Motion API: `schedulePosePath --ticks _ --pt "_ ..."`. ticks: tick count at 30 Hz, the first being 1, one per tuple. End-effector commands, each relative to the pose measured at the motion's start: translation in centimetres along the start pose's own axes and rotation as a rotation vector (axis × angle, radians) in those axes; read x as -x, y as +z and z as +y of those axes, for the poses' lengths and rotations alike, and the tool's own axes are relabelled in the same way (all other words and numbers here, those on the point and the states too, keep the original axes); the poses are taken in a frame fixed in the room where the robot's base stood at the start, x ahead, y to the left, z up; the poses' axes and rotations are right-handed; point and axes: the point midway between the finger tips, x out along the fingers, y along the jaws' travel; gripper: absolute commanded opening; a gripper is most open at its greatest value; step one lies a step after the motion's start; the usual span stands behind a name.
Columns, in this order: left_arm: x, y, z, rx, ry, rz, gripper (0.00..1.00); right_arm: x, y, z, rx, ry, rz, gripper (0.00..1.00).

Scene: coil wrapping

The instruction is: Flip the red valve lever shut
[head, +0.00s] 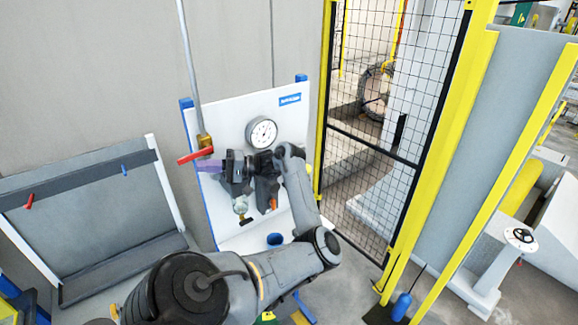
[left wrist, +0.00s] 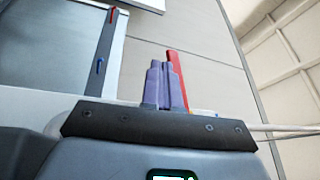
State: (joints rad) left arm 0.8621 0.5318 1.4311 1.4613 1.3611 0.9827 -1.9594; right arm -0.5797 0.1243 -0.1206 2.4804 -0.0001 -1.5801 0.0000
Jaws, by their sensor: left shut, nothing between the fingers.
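The red valve lever (head: 194,156) sticks out to the left from a brass valve (head: 204,141) on the vertical pipe, at the left edge of the white panel. My left gripper (head: 205,166) has purple fingers that point left, just below the lever in the head view. In the left wrist view its fingers (left wrist: 165,85) are shut together with nothing between them. The red lever (left wrist: 177,72) rises close behind them on the right, partly hidden by the fingers. I cannot tell whether they touch. My right gripper is out of view.
The white panel (head: 288,111) carries a round gauge (head: 262,132) above my wrist. A yellow-framed mesh fence (head: 375,145) stands to the right. A grey rack (head: 85,200) with small red and blue parts stands at the left. Bare wall lies left of the lever.

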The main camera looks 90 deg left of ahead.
Motion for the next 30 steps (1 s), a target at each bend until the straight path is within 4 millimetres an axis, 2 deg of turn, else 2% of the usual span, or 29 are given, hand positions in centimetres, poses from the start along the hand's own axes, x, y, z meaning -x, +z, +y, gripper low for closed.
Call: schedulePosePath --ticks 1,6,12,19,30 --pt "1.1 0.0 0.6 -0.003 0.005 0.001 0.00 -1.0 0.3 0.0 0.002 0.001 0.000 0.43" --pt "4.1 0.0 0.6 -0.003 0.005 0.001 0.00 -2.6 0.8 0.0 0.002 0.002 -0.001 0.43" --pt "6.3 0.0 0.4 -0.003 0.004 -0.001 0.00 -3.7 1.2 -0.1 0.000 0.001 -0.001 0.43" --pt "7.4 0.0 0.1 -0.001 0.001 0.000 0.00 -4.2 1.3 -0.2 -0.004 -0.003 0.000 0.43" --pt "7.5 0.0 0.0 -0.001 -0.001 0.000 0.00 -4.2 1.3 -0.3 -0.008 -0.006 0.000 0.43"
